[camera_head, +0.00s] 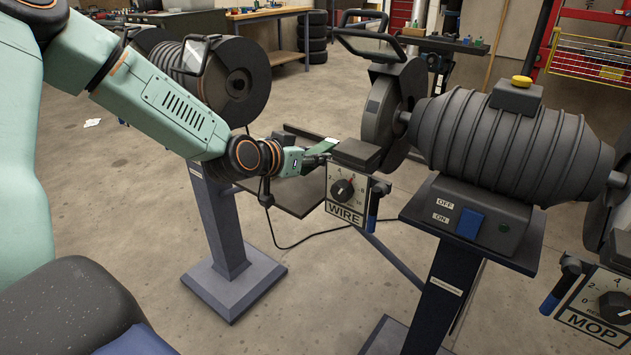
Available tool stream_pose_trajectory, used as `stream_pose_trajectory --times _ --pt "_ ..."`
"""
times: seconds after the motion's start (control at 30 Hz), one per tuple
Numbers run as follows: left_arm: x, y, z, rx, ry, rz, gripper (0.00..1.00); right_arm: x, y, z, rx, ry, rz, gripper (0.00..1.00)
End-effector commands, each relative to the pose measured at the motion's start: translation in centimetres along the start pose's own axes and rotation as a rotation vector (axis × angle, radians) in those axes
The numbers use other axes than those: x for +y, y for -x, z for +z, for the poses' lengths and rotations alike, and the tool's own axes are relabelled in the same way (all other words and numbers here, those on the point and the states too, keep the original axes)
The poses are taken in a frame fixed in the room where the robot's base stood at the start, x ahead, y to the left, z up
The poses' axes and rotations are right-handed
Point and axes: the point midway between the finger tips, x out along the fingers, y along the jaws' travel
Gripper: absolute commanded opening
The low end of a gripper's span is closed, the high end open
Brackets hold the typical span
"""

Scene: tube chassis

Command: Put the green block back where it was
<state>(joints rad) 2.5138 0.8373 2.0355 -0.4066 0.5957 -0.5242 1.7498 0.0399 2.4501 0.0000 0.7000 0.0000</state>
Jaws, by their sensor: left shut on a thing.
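My left arm reaches in from the left, and my left gripper (318,158) is beside the dark ledge (357,152) above the dial box marked WIRE (346,194). The gripper is shut on a small green piece with a pale top, which I take to be the green block (322,147). The block is small in the view and partly hidden by the fingers. I cannot tell whether it touches the ledge. My right gripper is not in view.
A bench grinder (500,140) with a wheel and OFF/ON switch box stands on a pedestal at the right. A second machine (205,75) stands on a pedestal behind my left arm. A MOP dial box (603,300) is at lower right. A dark cable hangs below the gripper.

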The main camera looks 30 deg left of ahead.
Motion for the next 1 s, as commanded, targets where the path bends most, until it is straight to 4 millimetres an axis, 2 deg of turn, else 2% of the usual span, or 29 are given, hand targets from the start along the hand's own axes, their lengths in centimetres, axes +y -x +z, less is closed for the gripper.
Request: stream_pose_trajectory --times 0.03,0.17,0.4,0.83,0.87,1.0 --pt "-0.1 -0.4 0.7 0.002 -0.003 -0.002 0.0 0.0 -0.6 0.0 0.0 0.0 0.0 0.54" --pt "0.0 -0.7 1.3 0.004 -0.001 -0.002 0.0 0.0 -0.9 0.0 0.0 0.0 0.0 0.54" --pt "0.2 -2.0 4.0 0.003 -0.003 -0.001 0.0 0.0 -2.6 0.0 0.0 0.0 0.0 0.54" --pt "0.3 -2.1 4.3 0.005 -0.002 -0.001 0.0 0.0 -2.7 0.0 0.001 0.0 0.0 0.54" --pt "0.3 -2.1 4.3 0.002 -0.001 0.0 0.34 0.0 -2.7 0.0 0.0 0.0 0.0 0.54" --pt "0.3 -2.1 4.3 0.002 -0.001 0.0 0.46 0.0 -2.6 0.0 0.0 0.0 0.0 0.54"
